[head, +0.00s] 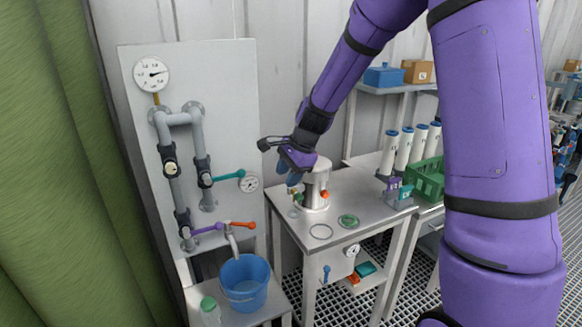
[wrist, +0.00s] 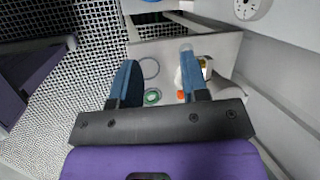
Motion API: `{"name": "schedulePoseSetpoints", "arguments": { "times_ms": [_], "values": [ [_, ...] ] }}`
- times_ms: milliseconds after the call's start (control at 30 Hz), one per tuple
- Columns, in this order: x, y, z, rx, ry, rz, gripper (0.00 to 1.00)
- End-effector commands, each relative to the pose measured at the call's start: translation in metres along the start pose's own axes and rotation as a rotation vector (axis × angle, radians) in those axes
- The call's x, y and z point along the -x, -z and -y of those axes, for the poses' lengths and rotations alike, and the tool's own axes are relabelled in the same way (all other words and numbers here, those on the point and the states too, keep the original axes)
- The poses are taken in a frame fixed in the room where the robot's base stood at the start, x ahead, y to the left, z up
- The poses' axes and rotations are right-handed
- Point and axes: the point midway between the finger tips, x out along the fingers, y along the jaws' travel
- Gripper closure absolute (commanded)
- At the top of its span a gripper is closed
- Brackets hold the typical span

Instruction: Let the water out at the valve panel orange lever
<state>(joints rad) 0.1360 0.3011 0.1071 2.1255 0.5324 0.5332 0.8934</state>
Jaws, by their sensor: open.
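The valve panel (head: 225,85) is a pale upright board with grey pipes at the left of the head view. Its orange lever (head: 243,225) lies roughly level, low on the panel, above a spout (head: 233,244). A blue bucket (head: 244,284) stands under the spout; I cannot tell what is in it. My gripper (head: 287,175) is open and empty, right of and above the orange lever, beside the white vessel on the steel table. Its two blue fingers are apart in the wrist view (wrist: 158,80). The orange lever is not identifiable in the wrist view.
A purple lever (head: 207,230) and a teal lever (head: 228,176) are also on the panel. The white vessel (head: 317,185) stands on the steel table (head: 350,205) near rings. A green crate (head: 428,182) is further right. A green curtain (head: 45,150) hangs at left.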

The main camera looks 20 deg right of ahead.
Motion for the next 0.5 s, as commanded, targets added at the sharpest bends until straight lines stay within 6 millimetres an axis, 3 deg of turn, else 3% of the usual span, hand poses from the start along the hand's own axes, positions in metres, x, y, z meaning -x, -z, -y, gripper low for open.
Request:
{"name": "schedulePoseSetpoints", "arguments": {
  "times_ms": [200, 500],
  "values": [
    [0.026, -0.010, -0.008, 0.099, 0.007, -0.014, 0.58],
    [0.035, -0.014, -0.012, 0.141, 0.007, -0.020, 0.58]
  ]
}}
